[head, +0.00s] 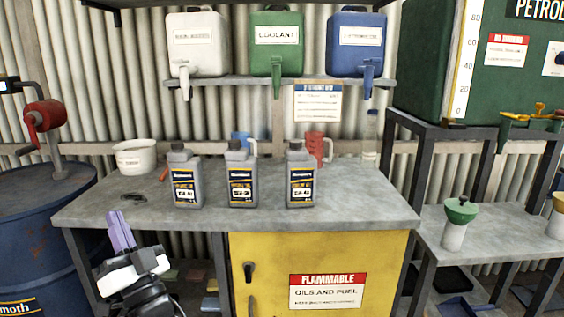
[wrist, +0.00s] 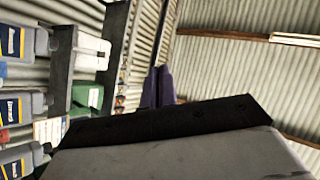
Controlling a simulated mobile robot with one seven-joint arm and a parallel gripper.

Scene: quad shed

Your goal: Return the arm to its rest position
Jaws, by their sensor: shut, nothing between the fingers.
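My gripper (head: 120,230) shows in the head view at the lower left, in front of the workbench's left front edge. Its purple fingers point up and lie together, with nothing between them. In the wrist view the shut fingers (wrist: 157,88) stand against the corrugated wall. The arm below the gripper is folded low, and its lower part is cut off by the bottom of the head view.
The grey workbench (head: 330,212) carries three grey bottles (head: 242,175), a white tub (head: 135,156) and a red jug (head: 318,148). A yellow cabinet (head: 388,270) is beneath. A blue drum (head: 40,225) stands left of my gripper.

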